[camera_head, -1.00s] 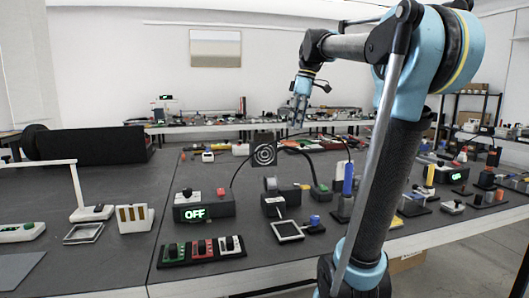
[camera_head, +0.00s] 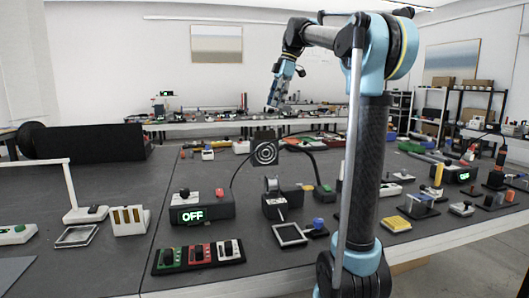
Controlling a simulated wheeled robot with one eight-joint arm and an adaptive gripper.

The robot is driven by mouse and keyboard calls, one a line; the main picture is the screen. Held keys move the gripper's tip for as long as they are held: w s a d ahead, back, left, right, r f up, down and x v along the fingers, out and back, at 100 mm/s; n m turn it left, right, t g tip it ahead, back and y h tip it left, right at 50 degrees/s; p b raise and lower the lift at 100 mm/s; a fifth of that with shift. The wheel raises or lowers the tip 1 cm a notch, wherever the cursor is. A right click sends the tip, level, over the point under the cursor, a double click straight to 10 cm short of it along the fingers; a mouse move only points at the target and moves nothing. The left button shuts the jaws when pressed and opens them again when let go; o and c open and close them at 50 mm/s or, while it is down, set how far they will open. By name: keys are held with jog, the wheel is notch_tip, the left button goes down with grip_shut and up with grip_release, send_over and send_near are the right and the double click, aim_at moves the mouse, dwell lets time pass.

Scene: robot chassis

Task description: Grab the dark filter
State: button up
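I cannot tell for sure which thing is the dark filter. A lighter square frame (camera_head: 77,236) lies farther left, beside a white slotted holder with brownish strips (camera_head: 130,220). My gripper (camera_head: 273,103) hangs in the air, high over the scene, and points down. It appears far from both frames, with nothing visible in it. It is too small to tell whether its fingers are apart.
A black box with a green OFF display (camera_head: 202,207) and a panel of green, red and white switches (camera_head: 199,254) stand mid-table. A white lamp-like arm (camera_head: 83,212) stands at left. Bare table (camera_head: 105,262) shows at front left.

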jog(key=x, duration=0.6)
jog(key=shift+a+f, duration=0.1)
jog(key=shift+f, duration=0.25)
jog(key=shift+a+x, duration=0.15)
jog(key=shift+x, duration=1.15)
jog(key=shift+a+x, duration=0.1)
jog(key=shift+x, duration=1.2)
jog(key=shift+w, duration=0.15)
grip_shut()
